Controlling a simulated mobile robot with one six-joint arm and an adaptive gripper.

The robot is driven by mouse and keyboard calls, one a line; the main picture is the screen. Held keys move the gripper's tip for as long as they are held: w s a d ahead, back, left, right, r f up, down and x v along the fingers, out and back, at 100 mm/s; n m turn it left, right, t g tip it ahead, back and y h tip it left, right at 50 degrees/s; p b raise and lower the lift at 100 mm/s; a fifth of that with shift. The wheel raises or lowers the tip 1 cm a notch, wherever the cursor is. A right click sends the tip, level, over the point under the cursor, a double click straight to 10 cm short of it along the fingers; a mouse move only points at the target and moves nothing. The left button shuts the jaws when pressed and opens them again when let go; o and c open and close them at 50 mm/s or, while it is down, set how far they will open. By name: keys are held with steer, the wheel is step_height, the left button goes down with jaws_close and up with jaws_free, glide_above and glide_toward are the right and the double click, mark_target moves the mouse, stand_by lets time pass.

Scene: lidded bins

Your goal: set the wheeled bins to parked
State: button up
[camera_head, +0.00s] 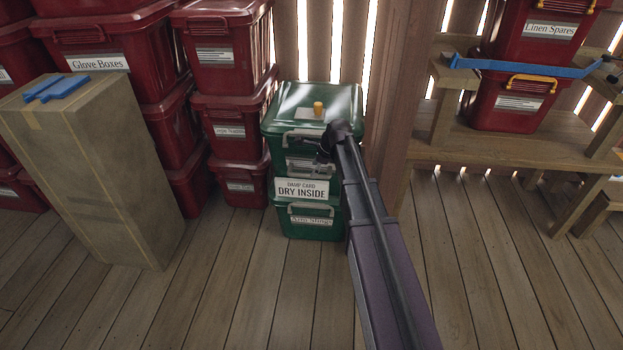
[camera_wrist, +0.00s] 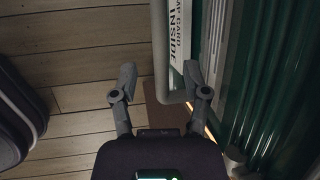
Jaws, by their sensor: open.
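Two green lidded bins stand stacked by the wall: the upper green bin (camera_head: 290,130) and the lower green bin (camera_head: 318,229). No wheels show on them. A card (camera_head: 302,188) reading "DAMP CARD DRY INSIDE" hangs on the front; it also shows sideways in the wrist view (camera_wrist: 180,35). My gripper (camera_head: 320,165) is at the front of the upper bin. In the wrist view my gripper (camera_wrist: 160,84) is open, with a grey bar handle (camera_wrist: 159,50) between its fingers, nearer the right finger. I cannot tell if they touch. My arm hides the bins' right side.
Stacked red bins (camera_head: 229,115) stand close on the left. A tall cardboard box (camera_head: 95,165) with blue strips on top stands in front of them. A wooden post (camera_head: 395,120) and a shelf (camera_head: 480,140) with red bins are at right. The front floor is clear.

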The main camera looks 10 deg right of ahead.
steer(key=shift+b+x, duration=1.5)
steer(key=shift+x, duration=0.5)
jaws_close()
